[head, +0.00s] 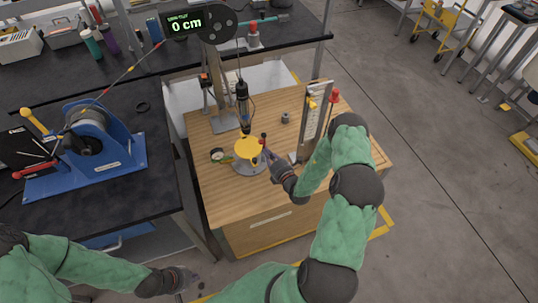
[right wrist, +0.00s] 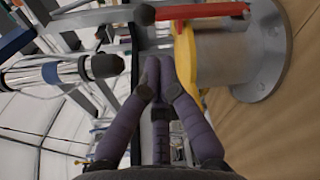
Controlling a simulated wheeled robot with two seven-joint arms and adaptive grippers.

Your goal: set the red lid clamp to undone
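The red lid clamp (head: 263,142) is at the right edge of the yellow lid (head: 246,148) on a grey metal pot. In the right wrist view the clamp is a red bar (right wrist: 200,11) with a dark knob at its left end; the bar's right end is over the pot's rim. My right gripper (head: 269,157) is beside the pot, just below the clamp. In the right wrist view its purple fingertips (right wrist: 158,72) are together, with nothing seen between them, apart from the red bar. My left gripper (head: 190,277) is low at left, away from the pot; its fingers are unclear.
The pot stands on a wooden bench (head: 225,205). A gauge (head: 217,155) is left of it, and a cylindrical tool (head: 243,100) hangs above it. A post with red and yellow knobs (head: 315,110) stands at right. A blue winch (head: 90,150) is on the left table.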

